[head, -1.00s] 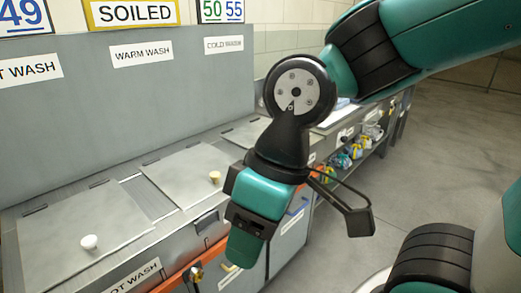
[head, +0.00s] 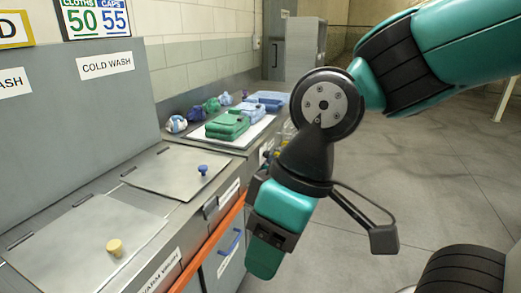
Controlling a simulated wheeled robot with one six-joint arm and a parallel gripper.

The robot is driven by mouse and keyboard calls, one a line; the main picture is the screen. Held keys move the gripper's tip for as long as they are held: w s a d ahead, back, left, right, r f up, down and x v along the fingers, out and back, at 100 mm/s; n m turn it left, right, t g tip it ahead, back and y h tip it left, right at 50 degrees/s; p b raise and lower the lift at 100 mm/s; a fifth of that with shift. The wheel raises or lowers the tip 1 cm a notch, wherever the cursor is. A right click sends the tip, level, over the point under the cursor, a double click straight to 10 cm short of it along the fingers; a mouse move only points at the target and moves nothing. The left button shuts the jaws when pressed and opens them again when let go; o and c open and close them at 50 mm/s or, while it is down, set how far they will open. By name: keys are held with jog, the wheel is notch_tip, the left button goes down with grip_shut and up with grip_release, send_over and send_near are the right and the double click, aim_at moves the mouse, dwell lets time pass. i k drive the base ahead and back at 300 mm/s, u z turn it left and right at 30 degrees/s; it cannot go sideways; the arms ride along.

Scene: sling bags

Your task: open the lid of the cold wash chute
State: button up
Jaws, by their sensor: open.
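The cold wash chute's lid (head: 165,172) is a grey metal plate lying shut, flat on the counter, with a blue knob (head: 202,170) near its right edge. The COLD WASH sign (head: 107,66) is on the panel behind it. My gripper (head: 267,252) is open and empty, pointing down in front of the counter, to the right of and nearer than the blue knob. It is apart from the lid. Its fingers overlap in this view, so the gap between them is hidden.
The warm wash lid (head: 75,240) with a yellow knob (head: 115,247) lies shut at the near left. An orange rail (head: 208,250) and a blue handle (head: 236,242) line the counter front.

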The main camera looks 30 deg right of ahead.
aim_at(177, 174)
jog(key=z, duration=0.4)
jog(key=i, duration=1.35)
jog(key=u, duration=0.6)
